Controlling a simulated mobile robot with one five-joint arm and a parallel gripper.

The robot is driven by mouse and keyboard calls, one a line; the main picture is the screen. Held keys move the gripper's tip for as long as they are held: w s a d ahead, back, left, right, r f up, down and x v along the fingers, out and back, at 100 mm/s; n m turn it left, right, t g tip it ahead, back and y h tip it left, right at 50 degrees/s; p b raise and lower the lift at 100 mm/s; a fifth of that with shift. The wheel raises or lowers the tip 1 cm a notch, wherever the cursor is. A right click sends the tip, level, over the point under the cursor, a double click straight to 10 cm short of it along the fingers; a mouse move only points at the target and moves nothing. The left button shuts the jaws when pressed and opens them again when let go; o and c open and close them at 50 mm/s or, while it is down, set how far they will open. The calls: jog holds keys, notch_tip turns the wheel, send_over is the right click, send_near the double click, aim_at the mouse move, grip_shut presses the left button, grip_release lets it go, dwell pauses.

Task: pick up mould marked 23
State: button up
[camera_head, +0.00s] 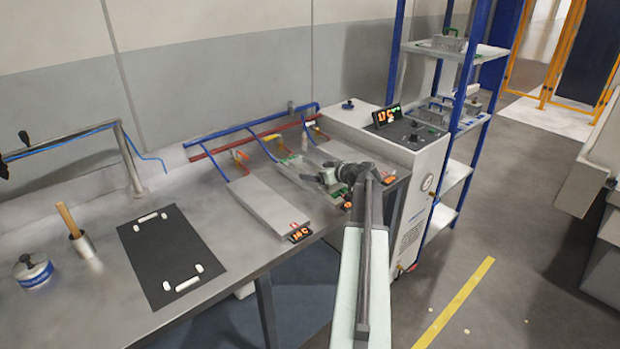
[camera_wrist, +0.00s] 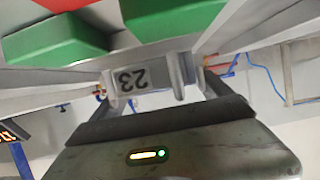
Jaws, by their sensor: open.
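The mould marked 23 (camera_wrist: 133,79) shows close up in the wrist view, its number plate upside down in the picture. Large green pieces (camera_wrist: 55,40) lie just above the plate in that view; I cannot tell whether they belong to the same mould. In the head view my gripper (camera_head: 325,177) is over the middle heating plate at the right end of the bench, with green bits just below it. The gripper and arm hide most of the mould there. The gripper is open, with the number plate in front of its palm in the wrist view. I cannot tell whether the fingers touch the mould.
A bare plate (camera_head: 268,208) with an orange display lies left of my gripper. A white control cabinet (camera_head: 428,160) and blue-posted shelves (camera_head: 455,175) stand right.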

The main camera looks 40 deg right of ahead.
grip_shut()
notch_tip(320, 180, up, 4)
jog(key=p, duration=0.3)
jog(key=shift+f+p, duration=0.1)
jog(key=shift+p, duration=0.3)
jog(key=s, duration=0.5)
jog(key=s+r+p, duration=0.1)
jog(key=s, duration=1)
jog(key=shift+d+r, duration=0.15)
jog(key=shift+d, duration=0.05)
